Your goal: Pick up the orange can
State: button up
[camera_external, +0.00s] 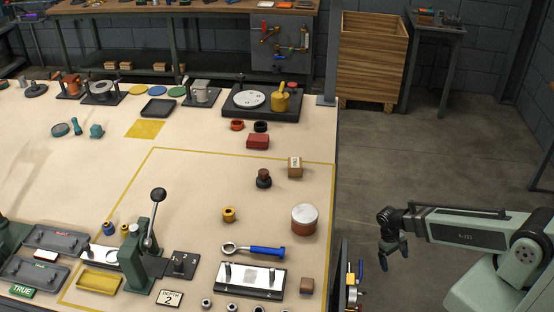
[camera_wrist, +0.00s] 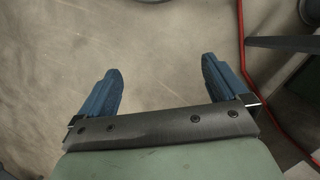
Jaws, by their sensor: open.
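The orange can (camera_external: 305,219) stands upright on the workbench near its right edge, inside the yellow outline. It has a pale round top and an orange-brown side. My gripper (camera_external: 394,257) hangs beyond the bench's right edge, over the floor, to the right of the can and apart from it. In the wrist view my gripper (camera_wrist: 160,66) shows two blue fingers spread wide with nothing between them. The can is not in the wrist view.
A red cable (camera_wrist: 245,70) crosses the floor. A lever press (camera_external: 140,250) rises at left.

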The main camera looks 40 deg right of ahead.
jog(key=w+r+m+t+h, duration=0.1)
jog(key=w+r+m+t, duration=0.15)
jog(key=w+r, duration=1.35)
jog(key=w+r+t, duration=0.2)
jog(key=w+r, duration=0.7)
jog(key=r, duration=0.3)
notch_tip(320, 180, up, 18)
jog(key=f+m+y, duration=0.1)
jog(key=m+y, duration=0.1)
jog(key=m, duration=0.8)
send_over(305, 213)
jog(key=f, duration=0.7)
jog(key=shift+d, duration=0.3)
jog(key=shift+a+f, duration=0.15)
jog(key=shift+f, duration=1.15)
jog(key=shift+a+f, duration=0.1)
jog(key=shift+f, duration=1.2)
